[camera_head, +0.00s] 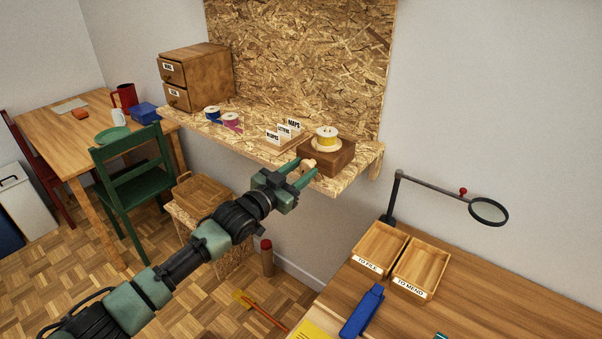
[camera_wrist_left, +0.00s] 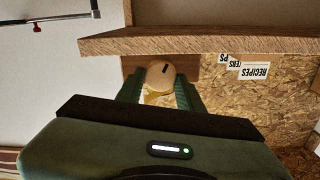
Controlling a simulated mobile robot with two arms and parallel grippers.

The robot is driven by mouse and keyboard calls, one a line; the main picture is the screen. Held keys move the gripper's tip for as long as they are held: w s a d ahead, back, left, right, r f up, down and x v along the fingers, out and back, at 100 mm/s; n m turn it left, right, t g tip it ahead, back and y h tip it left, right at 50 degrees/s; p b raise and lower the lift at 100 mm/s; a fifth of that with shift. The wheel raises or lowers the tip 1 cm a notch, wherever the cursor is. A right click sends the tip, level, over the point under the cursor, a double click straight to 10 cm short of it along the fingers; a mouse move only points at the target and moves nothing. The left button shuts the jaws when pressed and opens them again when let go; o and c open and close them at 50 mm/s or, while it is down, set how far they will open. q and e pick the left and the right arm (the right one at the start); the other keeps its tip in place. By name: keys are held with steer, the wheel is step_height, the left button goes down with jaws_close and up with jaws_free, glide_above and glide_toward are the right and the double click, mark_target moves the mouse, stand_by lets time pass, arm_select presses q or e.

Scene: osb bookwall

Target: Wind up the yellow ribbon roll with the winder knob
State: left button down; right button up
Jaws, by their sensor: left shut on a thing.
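The yellow ribbon roll (camera_head: 326,137) sits on a pale round disc on top of a wooden winder box (camera_head: 340,157), near the right end of the chipboard shelf. The winder knob (camera_head: 307,165) is a pale wooden piece on the front of the box. My left gripper (camera_head: 304,171) is shut on this knob. In the left wrist view the round knob (camera_wrist_left: 163,72), with a dark slot mark, lies between the two green fingers (camera_wrist_left: 160,88). A yellow patch shows just beside it there. My right gripper is in neither view.
A card holder (camera_head: 284,134) with labelled cards stands left of the winder box. Blue and pink ribbon rolls (camera_head: 231,120) and a drawer cabinet (camera_head: 196,76) are farther left on the shelf. A desk with trays (camera_head: 421,268) and a magnifier (camera_head: 488,211) is at the lower right.

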arm_select(q)
steer(key=shift+m, duration=0.8)
steer(key=c, duration=0.9)
jaws_free()
steer(key=b+v, duration=0.1)
steer(key=v, duration=0.7)
steer(key=shift+b, duration=0.35)
